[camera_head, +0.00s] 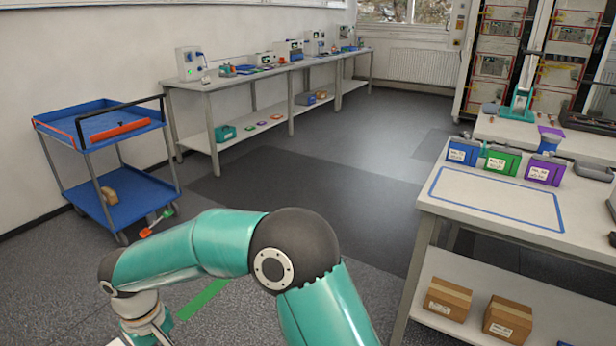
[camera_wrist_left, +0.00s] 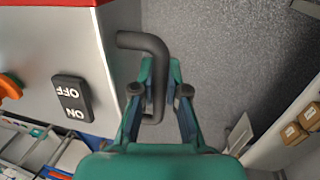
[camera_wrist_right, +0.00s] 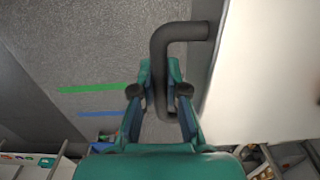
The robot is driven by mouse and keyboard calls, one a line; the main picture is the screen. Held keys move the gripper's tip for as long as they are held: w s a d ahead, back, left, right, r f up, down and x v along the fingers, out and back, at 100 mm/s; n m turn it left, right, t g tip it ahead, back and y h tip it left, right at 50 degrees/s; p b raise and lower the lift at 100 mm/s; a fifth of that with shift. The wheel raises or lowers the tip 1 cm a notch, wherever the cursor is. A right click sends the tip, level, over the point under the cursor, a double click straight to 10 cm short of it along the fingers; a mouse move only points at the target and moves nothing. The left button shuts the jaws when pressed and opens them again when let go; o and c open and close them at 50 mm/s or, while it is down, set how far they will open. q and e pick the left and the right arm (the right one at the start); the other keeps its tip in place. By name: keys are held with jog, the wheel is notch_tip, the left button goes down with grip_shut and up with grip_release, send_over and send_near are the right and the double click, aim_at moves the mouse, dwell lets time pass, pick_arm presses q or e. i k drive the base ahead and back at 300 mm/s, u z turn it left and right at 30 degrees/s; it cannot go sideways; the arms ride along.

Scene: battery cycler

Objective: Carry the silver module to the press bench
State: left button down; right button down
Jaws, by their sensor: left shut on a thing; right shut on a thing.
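The silver module (camera_wrist_left: 55,40) is a pale box with an ON/OFF switch (camera_wrist_left: 72,98) and a dark bent handle (camera_wrist_left: 130,40), in the left wrist view. My left gripper (camera_wrist_left: 161,85) is shut on this handle. The module's other side (camera_wrist_right: 270,60) and second dark handle (camera_wrist_right: 178,32) show in the right wrist view. My right gripper (camera_wrist_right: 160,85) is shut on that handle. Neither gripper shows in the head view, where a teal arm of mine fills the lower middle. A bench (camera_head: 475,197) with a blue outlined rectangle stands at right; a teal press-like device (camera_head: 519,104) is behind it.
Blue, green and purple bins (camera_head: 501,160) line the right bench's back edge. Cartons (camera_head: 447,298) sit on its lower shelf. A blue cart (camera_head: 140,192) stands at left, with an orange-handled item (camera_head: 155,223) near it. A long bench (camera_head: 245,80) follows the wall. The middle floor is clear.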

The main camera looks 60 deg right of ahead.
aim_at(494, 195)
jog(key=u, duration=1.35)
jog(key=i, duration=0.15)
jog(key=z, duration=2.55)
jog(key=i, duration=0.25)
jog(key=z, duration=1.6)
jog(key=k, duration=0.65)
jog(key=z, duration=0.2)
jog(key=i, duration=0.5)
jog(key=z, duration=0.4)
